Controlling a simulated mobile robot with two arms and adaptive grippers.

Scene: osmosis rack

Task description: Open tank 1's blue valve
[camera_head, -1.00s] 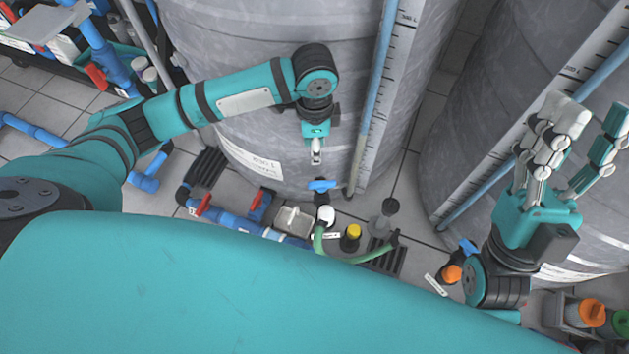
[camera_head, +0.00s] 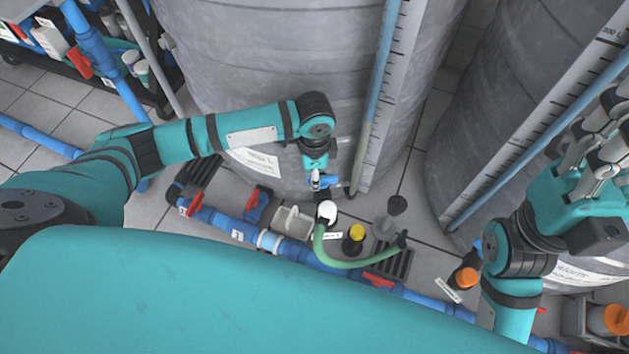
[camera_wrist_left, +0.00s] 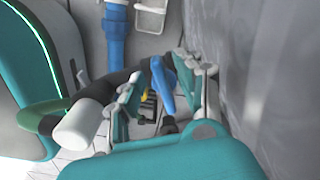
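Tank 1 (camera_head: 270,60) is the large grey tank behind my left arm. Its blue valve handle (camera_head: 329,181) is low at the tank's front, partly hidden by my left gripper (camera_head: 317,181). In the left wrist view, the blue handle (camera_wrist_left: 162,84) stands between the spread fingers of my left gripper (camera_wrist_left: 160,95). The fingers look open around it, and I cannot tell whether they touch it. My right gripper (camera_head: 612,125) is raised at the right edge, partly cut off, its fingers apart and empty.
A white cap (camera_head: 327,210), a green hose (camera_head: 345,262) and a yellow-topped fitting (camera_head: 354,238) lie just below the valve. Blue floor pipe (camera_head: 215,221) with red handles runs along the front. A second grey tank (camera_head: 520,100) stands at right, with a scale strip (camera_head: 387,90) between.

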